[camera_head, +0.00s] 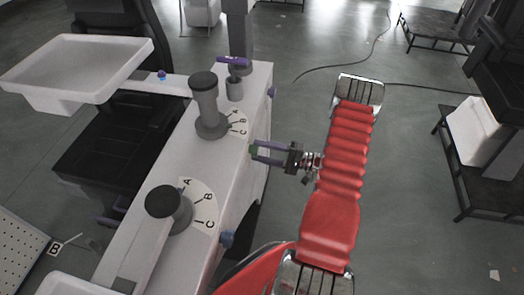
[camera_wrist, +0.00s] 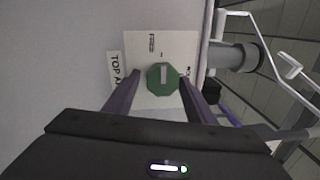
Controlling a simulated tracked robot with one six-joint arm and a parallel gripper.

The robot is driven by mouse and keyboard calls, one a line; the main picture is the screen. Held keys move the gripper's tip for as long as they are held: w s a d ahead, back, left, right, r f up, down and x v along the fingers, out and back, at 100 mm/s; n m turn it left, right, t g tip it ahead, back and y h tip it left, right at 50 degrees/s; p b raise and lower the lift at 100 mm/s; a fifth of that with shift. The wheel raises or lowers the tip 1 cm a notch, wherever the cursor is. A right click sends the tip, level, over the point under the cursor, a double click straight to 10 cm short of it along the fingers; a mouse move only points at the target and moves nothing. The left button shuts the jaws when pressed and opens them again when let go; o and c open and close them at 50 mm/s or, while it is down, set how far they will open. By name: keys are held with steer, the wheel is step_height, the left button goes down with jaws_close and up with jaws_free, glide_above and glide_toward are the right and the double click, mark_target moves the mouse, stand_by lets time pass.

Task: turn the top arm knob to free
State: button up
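The top arm knob is a green octagonal knob (camera_wrist: 163,80) on a white label plate (camera_wrist: 140,52) in the wrist view. A pale bar on its face runs up and down in the picture. The word FREE stands at the plate's upper left; a word at its right edge is partly hidden. A tag reading TOP A… (camera_wrist: 115,70) is partly covered by a finger. My gripper (camera_wrist: 161,88) is open, one purple finger on each side of the knob; I cannot tell if they touch it. In the head view my gripper (camera_head: 259,151) is at the white column's right side.
The white column (camera_head: 250,195) carries two black-handled levers (camera_head: 205,100) (camera_head: 163,203) with A, B, C dials. A grey cylinder (camera_wrist: 235,57) sticks out right of the knob in the wrist view. A white tray (camera_head: 80,62) is at left. Open floor lies right of my arm.

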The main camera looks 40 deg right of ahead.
steer(key=shift+o, duration=1)
steer(key=shift+d, duration=0.1)
steer(key=v, duration=1.3)
steer(key=shift+s+d, duration=0.2)
steer(key=shift+s, duration=0.1)
